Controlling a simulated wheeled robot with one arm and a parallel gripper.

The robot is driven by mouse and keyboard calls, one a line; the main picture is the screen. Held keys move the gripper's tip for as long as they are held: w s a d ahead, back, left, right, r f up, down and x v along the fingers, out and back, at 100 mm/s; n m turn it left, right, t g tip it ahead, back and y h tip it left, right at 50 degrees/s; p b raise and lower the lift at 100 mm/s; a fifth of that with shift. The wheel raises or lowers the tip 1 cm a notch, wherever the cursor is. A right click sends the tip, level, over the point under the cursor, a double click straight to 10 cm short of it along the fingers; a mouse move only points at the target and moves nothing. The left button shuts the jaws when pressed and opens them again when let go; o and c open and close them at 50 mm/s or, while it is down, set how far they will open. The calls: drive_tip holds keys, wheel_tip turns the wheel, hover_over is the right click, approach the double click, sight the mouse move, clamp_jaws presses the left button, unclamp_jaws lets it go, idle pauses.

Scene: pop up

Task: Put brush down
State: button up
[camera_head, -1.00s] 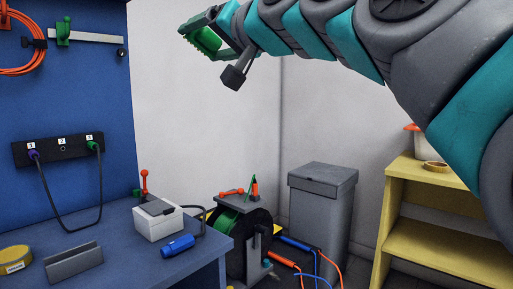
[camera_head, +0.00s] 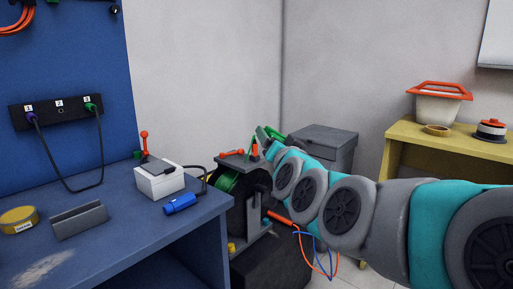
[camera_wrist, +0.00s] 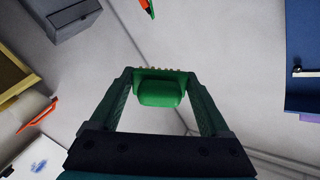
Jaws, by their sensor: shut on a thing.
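The green brush (camera_wrist: 160,90) sits between the two fingers of my gripper (camera_wrist: 160,78) in the wrist view, with its bristle edge along the far side. My gripper is shut on it. In the head view a bit of the green brush (camera_head: 274,133) shows at the far end of my arm. My gripper (camera_head: 263,137) appears there in front of the grey bin, near the cable reel. My arm hides part of it, and I cannot tell how far it is from the bin or reel.
The blue workbench (camera_head: 110,240) at left holds a white box (camera_head: 160,181), a blue cylinder (camera_head: 181,204), a grey holder (camera_head: 79,220) and yellow tape (camera_head: 18,220). The cable reel (camera_head: 240,190) and lidded grey bin (camera_head: 325,140) stand beyond. A yellow shelf (camera_head: 405,135) is at right.

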drive_tip(key=w+d+f+m+h, duration=0.1)
drive_tip(key=w+d+f+h, duration=0.1)
drive_tip(key=f, duration=0.6)
drive_tip(key=w+d+f+m+h, duration=0.2)
drive_tip(key=d+f, duration=0.3)
drive_tip(key=f, duration=0.3)
drive_tip(key=w+d+f+m+h, duration=0.2)
drive_tip(key=w+d+f+h, duration=0.1)
drive_tip(key=f, duration=0.5)
drive_tip(key=shift+d+g+h, duration=0.3)
drive_tip(key=shift+d+h, duration=0.2)
